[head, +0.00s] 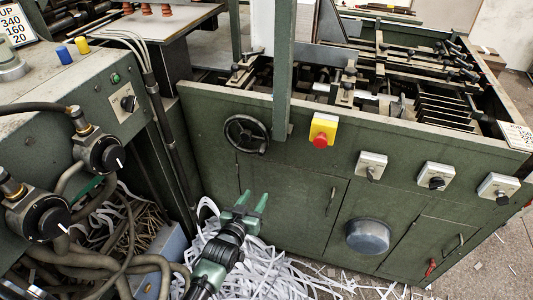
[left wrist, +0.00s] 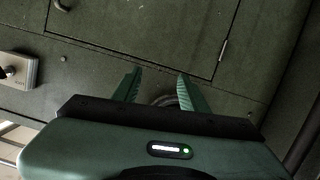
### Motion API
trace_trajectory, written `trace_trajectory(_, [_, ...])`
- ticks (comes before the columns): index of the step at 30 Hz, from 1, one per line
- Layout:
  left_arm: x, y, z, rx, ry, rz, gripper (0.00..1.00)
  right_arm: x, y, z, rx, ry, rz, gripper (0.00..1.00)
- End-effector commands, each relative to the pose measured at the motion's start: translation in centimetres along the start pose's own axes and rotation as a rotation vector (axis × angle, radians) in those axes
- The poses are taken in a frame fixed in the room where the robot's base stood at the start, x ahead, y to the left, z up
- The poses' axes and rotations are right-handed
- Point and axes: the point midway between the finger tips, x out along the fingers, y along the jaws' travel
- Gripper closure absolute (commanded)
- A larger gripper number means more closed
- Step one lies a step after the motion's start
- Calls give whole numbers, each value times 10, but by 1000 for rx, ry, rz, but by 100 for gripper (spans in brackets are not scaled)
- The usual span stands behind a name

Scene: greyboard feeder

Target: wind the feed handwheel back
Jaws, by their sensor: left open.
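The feed handwheel (head: 246,134) is a dark spoked wheel on the upper left of the green machine's front panel. My left gripper (head: 254,195) is open and empty, with two green fingers. In the head view it appears below the handwheel, in front of the lower cabinet door, apart from the wheel. In the left wrist view the open fingers (left wrist: 158,74) point toward the green panel. A curved grey edge shows between them, mostly hidden by the gripper body; it may be the wheel's rim. My right gripper is not in view.
A yellow box with a red button (head: 321,130) sits right of the wheel, with grey switch boxes (head: 371,166) beyond. A green post (head: 283,70) rises beside the wheel. Paper strips (head: 270,270) litter the floor. A console with hoses (head: 60,130) stands at left.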

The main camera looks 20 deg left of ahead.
Motion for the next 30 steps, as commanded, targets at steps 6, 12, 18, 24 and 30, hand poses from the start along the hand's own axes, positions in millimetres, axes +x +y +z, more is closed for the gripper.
trace_trajectory(6, [2,4,-103,-40,225,10,57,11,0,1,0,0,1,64])
trace_trajectory(12, [17,5,-120,-43,247,11,57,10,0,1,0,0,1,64])
trace_trajectory(18, [49,5,-127,-42,245,11,57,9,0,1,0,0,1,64])
trace_trajectory(24, [71,5,-131,-42,244,11,57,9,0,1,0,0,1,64])
trace_trajectory(30, [76,5,-132,-42,243,11,57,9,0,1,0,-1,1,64])
